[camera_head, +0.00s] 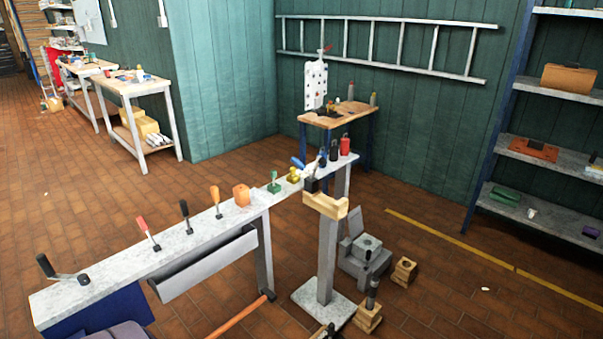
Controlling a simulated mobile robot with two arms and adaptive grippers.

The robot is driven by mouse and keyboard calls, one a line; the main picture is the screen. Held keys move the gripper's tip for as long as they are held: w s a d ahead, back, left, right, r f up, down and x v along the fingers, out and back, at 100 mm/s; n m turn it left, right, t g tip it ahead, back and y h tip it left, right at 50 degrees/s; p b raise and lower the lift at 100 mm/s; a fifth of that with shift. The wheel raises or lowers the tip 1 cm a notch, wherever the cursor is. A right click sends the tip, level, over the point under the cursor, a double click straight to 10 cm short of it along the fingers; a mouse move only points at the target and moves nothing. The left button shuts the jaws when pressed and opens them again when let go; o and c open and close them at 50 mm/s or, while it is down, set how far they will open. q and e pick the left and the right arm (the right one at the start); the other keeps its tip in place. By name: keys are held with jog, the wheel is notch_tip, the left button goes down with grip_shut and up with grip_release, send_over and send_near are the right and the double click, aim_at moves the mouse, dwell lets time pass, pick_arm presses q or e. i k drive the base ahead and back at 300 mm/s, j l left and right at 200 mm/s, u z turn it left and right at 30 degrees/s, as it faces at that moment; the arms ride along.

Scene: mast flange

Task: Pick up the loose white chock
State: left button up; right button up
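I cannot single out the loose white chock with certainty. A small whitish piece (485,289) lies alone on the brown tiled floor at the right, too small to make out its shape. Another small white object (531,213) sits on the lower shelf at the right. A pale wooden block (325,205) sits on top of a grey post (327,260) in the middle, with a dark part on it. Neither of my grippers can be made out in the head view.
A long narrow bench (200,232) carries several tools and crosses the left and middle. Grey blocky equipment (365,252) and wooden blocks (404,271) stand on the floor by the post. Shelves (545,150) stand at the right. Floor by the yellow line (450,240) is mostly clear.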

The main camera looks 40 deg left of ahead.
aim_at(533, 212)
jog(key=u, duration=1.6)
jog(key=z, duration=1.6)
jog(key=i+u, duration=0.15)
jog(key=i, duration=3.05)
